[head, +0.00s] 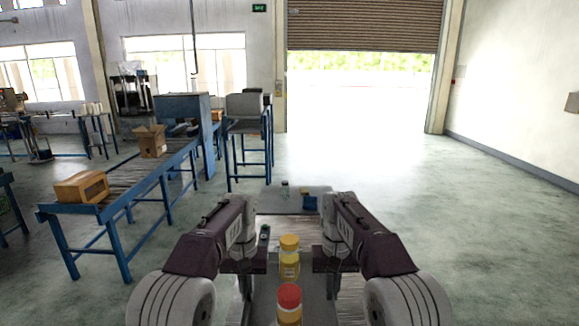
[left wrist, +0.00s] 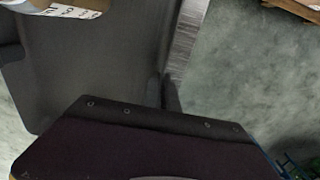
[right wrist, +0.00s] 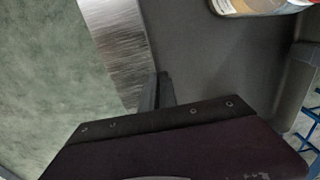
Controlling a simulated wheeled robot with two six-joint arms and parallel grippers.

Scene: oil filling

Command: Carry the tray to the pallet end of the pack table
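The grey tray (head: 316,300) lies between my two arms at the bottom of the head view. A yellow-capped bottle (head: 289,262) and a red-capped bottle (head: 289,297) stand in it, one behind the other. The tray's dark floor shows in the left wrist view (left wrist: 95,75) and right wrist view (right wrist: 200,65), with part of a bottle at the top of each. My left gripper (left wrist: 170,92) appears shut on one side wall of the tray. My right gripper (right wrist: 158,90) appears shut on the opposite wall. The fingertips are mostly hidden in the head view.
A brushed metal surface (right wrist: 122,45) runs beside the tray. A grey surface ahead (head: 280,204) bears a small bottle (head: 285,188) and a blue item (head: 309,202). A conveyor (head: 130,190) with cardboard boxes (head: 82,188) stands at left. The floor (head: 470,210) at right is clear.

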